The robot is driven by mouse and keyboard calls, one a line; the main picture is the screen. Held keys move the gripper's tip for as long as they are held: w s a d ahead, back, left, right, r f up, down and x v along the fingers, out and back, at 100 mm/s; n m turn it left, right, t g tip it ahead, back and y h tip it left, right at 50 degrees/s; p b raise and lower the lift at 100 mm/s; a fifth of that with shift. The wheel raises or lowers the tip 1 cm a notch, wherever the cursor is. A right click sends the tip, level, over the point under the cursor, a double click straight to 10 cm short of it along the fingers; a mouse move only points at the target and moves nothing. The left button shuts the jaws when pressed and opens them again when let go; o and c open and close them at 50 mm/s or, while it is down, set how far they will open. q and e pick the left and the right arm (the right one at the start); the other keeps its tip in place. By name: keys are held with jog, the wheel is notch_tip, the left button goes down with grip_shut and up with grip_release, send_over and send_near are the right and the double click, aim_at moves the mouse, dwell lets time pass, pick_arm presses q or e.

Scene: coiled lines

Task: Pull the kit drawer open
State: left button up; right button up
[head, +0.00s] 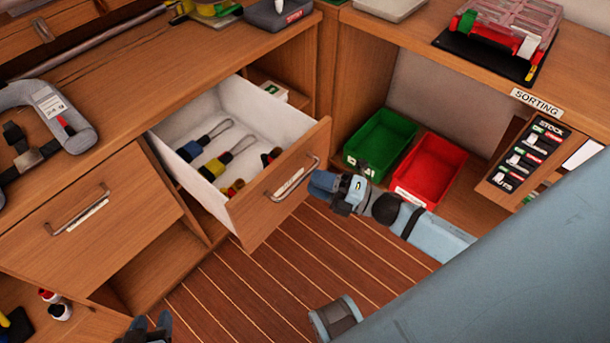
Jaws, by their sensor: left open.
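A wooden-fronted drawer (268,205) with white inner walls stands pulled out from the bench. Its metal bar handle (293,182) and a small white label are on the front. I take it to be the kit drawer, but the label is too small to read. Inside lie several tools with blue, yellow and red parts. My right gripper (322,186) is just right of the handle, close to the drawer front; I cannot tell if it touches. Its jaws are hard to make out. My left gripper (147,329) is open at the bottom edge, low and away from the drawer, partly cut off.
A second, shut drawer (85,215) is at left. Green (381,142) and red (431,168) bins sit on a low shelf right of the open drawer, behind my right arm. A stock board (530,158) stands at right. Slatted floor (260,280) lies clear in front.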

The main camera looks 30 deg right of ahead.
jog(key=v, duration=1)
